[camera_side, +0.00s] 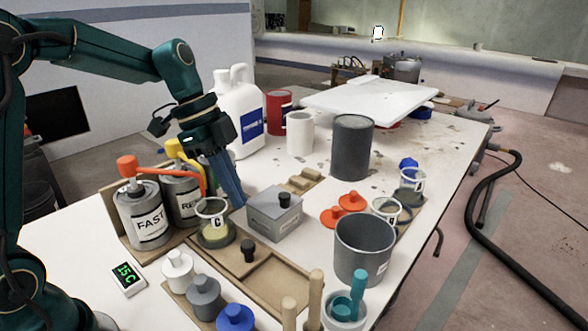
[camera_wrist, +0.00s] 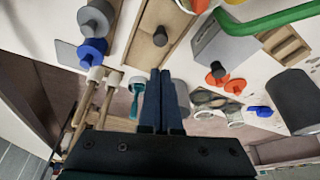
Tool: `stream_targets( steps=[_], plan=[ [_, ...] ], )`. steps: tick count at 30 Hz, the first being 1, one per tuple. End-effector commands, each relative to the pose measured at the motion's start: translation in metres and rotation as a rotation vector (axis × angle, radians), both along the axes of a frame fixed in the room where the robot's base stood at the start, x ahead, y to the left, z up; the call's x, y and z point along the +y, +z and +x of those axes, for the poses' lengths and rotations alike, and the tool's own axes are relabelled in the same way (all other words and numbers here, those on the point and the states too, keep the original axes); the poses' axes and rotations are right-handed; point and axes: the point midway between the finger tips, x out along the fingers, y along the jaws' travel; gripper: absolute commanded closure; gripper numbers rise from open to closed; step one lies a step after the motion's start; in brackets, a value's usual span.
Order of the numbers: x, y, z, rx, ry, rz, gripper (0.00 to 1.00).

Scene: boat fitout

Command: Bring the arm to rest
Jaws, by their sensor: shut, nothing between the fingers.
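My gripper (camera_side: 236,198) is shut and empty, with its blue-grey fingers pointing down over the table. In the side view the fingertips are behind the cup marked C (camera_side: 213,222) and to the left of the grey box with a black knob (camera_side: 275,213). I cannot tell how high they are above the table. In the wrist view the two fingers (camera_wrist: 163,78) lie side by side with nothing between them. My teal arm reaches in from the left in the side view.
Two pump cans marked FAST (camera_side: 143,213) and RE (camera_side: 183,190) stand at the left. A white jug (camera_side: 238,110), a dark grey cylinder (camera_side: 352,147) and a grey pot (camera_side: 362,250) stand around. Colored lidded pots line the front. A white board (camera_side: 370,100) lies at the back.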

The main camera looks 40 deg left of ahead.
Motion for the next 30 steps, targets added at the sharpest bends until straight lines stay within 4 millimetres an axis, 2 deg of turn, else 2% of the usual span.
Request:
stream_targets(
  steps=[2, 5, 9, 13, 17, 21, 25, 30],
  plan=[
    [-0.006, 0.014, -0.001, -0.042, -0.020, 0.013, 1.00],
    [-0.018, 0.031, -0.013, -0.095, -0.058, 0.041, 1.00],
    [-0.032, 0.050, -0.042, -0.144, 0.000, 0.087, 1.00],
    [-0.038, 0.056, -0.072, -0.168, 0.153, 0.107, 1.00],
    [-0.039, 0.054, -0.102, -0.191, 0.365, 0.096, 1.00],
    [-0.034, 0.042, -0.128, -0.200, 0.643, 0.048, 1.00],
    [-0.028, 0.028, -0.141, -0.183, 0.887, -0.009, 1.00],
    [-0.021, 0.017, -0.145, -0.136, 1.109, -0.059, 1.00]
  ],
)
